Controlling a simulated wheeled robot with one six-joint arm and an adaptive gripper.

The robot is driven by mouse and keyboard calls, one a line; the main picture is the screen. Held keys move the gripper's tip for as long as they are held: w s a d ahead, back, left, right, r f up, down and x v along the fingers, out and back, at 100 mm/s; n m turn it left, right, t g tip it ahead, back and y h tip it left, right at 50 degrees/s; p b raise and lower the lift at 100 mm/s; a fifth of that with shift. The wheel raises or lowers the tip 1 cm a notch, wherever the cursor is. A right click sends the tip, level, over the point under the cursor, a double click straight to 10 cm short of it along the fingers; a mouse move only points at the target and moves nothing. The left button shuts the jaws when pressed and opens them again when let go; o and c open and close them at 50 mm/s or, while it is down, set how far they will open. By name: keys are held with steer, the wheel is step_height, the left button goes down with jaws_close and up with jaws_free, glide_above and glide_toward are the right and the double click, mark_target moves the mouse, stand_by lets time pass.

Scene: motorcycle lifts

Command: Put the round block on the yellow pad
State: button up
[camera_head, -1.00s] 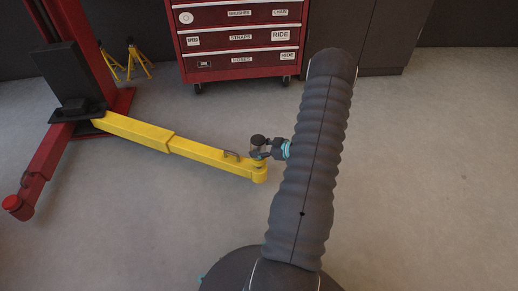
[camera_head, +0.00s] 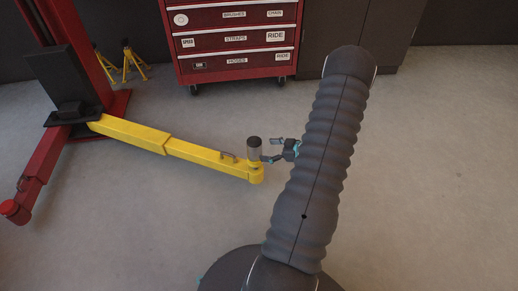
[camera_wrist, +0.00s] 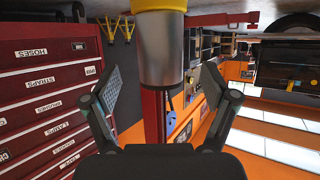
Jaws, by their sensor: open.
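The round block (camera_head: 254,149), a grey cylinder with a dark top, stands upright on the yellow pad (camera_head: 257,175) at the free end of the yellow lift arm. In the wrist view, which is upside down, the round block (camera_wrist: 160,50) hangs from the yellow pad (camera_wrist: 160,6) at the top edge. My gripper (camera_head: 273,151) is open just right of the block, apart from it in the head view. In the wrist view my gripper (camera_wrist: 162,88) has its fingers spread on both sides, with nothing held between them.
The yellow lift arm (camera_head: 135,133) runs left to a red lift post (camera_head: 75,40). A red tool cabinet (camera_head: 235,40) stands behind, with yellow jack stands (camera_head: 133,62) beside it. The grey floor (camera_head: 440,150) to the right is clear.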

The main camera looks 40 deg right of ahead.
steer(key=v, duration=0.6)
steer(key=w+r+g+h, duration=0.1)
steer(key=w+r+h, duration=0.5)
steer(key=w+r, duration=0.6)
steer(key=a+r+m+g+h, duration=0.15)
steer(key=a+r, duration=0.25)
steer(key=r, duration=0.4)
steer(key=a+r+m+h, duration=0.1)
steer(key=a+r+h, duration=0.25)
steer(key=r, duration=0.35)
steer(key=s+a+r+m+g, duration=0.1)
steer(key=s+a+r, duration=0.25)
steer(key=a, duration=0.25)
steer(key=s+a+r+m+g, duration=0.1)
steer(key=s+a+r, duration=0.1)
steer(key=s+a, duration=0.3)
steer(key=s+a+g+y, duration=0.2)
steer(key=s+a+y, duration=0.3)
steer(key=s+a, duration=1)
steer(key=a, duration=0.2)
steer(key=shift+a, duration=0.35)
steer(key=shift+r+m, duration=0.15)
steer(key=shift+m, duration=0.1)
step_height(320, 180, up, 4)
steer(key=p, duration=0.4)
